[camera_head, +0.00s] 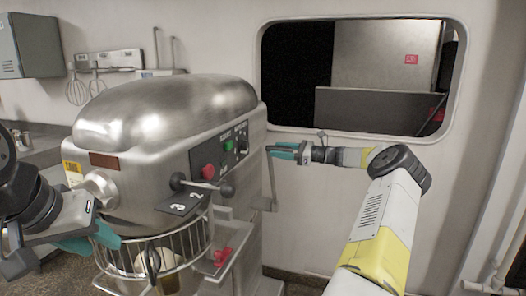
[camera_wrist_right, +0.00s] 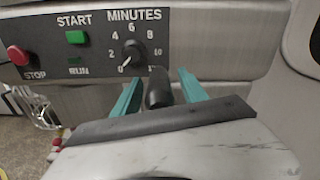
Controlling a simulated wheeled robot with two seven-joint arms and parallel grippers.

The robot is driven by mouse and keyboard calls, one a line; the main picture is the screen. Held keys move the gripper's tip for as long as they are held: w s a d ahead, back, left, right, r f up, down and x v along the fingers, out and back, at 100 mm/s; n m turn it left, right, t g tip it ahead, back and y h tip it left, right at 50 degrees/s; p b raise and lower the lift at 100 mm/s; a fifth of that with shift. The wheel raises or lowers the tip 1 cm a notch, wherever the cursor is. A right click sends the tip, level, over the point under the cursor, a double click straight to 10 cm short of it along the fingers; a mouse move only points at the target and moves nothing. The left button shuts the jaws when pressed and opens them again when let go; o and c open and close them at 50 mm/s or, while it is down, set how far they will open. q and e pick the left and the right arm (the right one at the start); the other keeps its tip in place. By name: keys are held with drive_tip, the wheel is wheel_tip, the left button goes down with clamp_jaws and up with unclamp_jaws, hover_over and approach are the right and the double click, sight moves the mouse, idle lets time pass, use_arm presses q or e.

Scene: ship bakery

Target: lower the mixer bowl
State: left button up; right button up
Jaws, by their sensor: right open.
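The steel mixer (camera_head: 165,115) fills the middle of the head view, with a wire guard (camera_head: 190,240) around its front and the bowl area below, mostly hidden. A thin lever (camera_head: 271,185) hangs down at its right side. My right gripper (camera_head: 272,151) is at the mixer's right side, near the lever's top. In the right wrist view, its teal fingers stand apart on either side of a black handle end (camera_wrist_right: 158,88); contact is not clear. My left gripper (camera_head: 62,240) is at the lower left, near the guard, its teal fingers apart and nothing visible between them.
The control panel (camera_head: 222,150) has a red stop button, a green start button and a minutes dial (camera_wrist_right: 132,58). A black-knobbed lever (camera_head: 226,188) sticks out below it. Whisks (camera_head: 77,90) hang on the wall at left. A window (camera_head: 365,75) is behind my right arm.

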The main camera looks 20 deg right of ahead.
clamp_jaws()
idle(1.4)
